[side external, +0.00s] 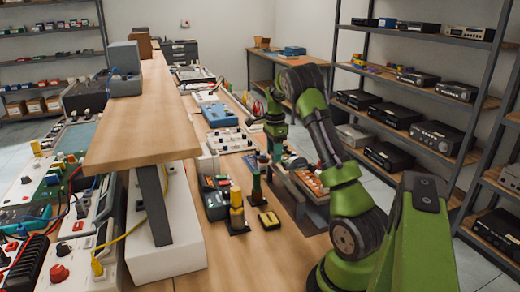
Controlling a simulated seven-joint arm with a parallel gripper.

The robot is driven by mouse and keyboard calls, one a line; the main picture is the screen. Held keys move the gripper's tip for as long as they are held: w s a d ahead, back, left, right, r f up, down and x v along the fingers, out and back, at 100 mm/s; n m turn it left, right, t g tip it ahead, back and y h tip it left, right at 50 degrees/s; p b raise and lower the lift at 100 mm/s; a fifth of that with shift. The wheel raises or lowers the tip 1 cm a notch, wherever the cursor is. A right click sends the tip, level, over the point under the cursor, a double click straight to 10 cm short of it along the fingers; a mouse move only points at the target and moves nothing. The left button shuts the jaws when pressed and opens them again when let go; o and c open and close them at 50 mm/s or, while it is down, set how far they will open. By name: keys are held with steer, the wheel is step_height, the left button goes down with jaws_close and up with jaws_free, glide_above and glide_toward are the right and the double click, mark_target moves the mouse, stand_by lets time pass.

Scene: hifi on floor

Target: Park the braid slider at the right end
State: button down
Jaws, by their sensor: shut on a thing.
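My green arm reaches over the wooden bench from the right in the side external view. My gripper (277,153) points down at the far end of a device with an orange panel (308,183). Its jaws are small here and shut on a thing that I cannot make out. I cannot pick out the braid slider for certain, nor tell where it stands along its travel. The gripper and wrist hide part of the device's far left side.
Left of the device stand a dark green post (257,183), a yellow cylinder (237,208) on a dark base and a low yellow-topped block (269,220). A white knobbed panel (230,140) lies behind. A raised wooden shelf (145,120) runs along the left. The bench front is clear.

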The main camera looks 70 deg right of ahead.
steer(key=shift+w+d, duration=0.3)
steer(key=c, duration=0.5)
jaws_free()
step_height(320, 180, up, 17)
stand_by(0.3)
